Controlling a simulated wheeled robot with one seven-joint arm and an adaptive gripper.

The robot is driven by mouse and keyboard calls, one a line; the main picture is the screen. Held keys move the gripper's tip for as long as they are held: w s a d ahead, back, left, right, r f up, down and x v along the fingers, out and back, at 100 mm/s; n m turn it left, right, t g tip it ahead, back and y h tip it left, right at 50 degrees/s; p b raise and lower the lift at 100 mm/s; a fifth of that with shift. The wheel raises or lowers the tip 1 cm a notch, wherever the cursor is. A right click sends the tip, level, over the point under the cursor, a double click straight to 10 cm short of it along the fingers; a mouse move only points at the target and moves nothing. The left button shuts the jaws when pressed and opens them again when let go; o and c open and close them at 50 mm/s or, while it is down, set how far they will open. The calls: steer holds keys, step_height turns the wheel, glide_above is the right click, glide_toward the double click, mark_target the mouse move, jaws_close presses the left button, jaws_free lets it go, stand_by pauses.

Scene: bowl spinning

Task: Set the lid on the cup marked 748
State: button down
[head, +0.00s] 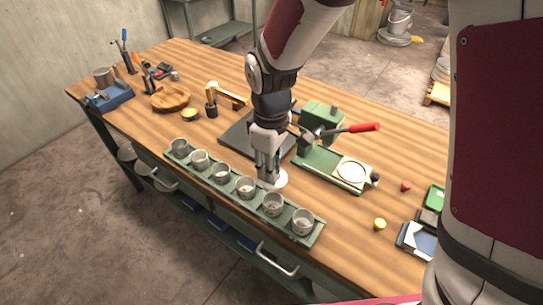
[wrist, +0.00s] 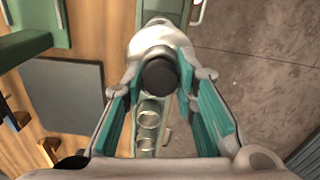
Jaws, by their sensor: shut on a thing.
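The lid (head: 281,180) is a pale disc at the tip of my gripper (head: 269,178), held just behind the row of cups. In the wrist view the lid (wrist: 147,45) is whitish with a dark round knob (wrist: 160,76), between the teal-padded fingers of my gripper (wrist: 161,84), which is shut on it. Several grey metal cups (head: 246,187) stand upright and open in a row on a long green tray (head: 314,236). A few cups (wrist: 149,119) also show below the lid in the wrist view. The markings are too small to read, so I cannot tell which cup is 748.
A round wooden board (head: 171,99) and tools lie at the left. A red piece (head: 405,186), a yellow piece (head: 379,224) and boxes are at the right.

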steer(key=shift+w+f+b, duration=0.15)
steer(key=shift+f+b, duration=0.7)
steer(key=shift+f, duration=1)
steer(key=shift+f+b, duration=0.75)
steer(key=shift+f, duration=0.75)
steer(key=shift+f+b, duration=0.5)
steer(key=shift+f, duration=0.95)
steer(key=c, duration=1.2)
jaws_free()
steer(key=shift+o, duration=0.5)
steer(key=shift+o, duration=1.4)
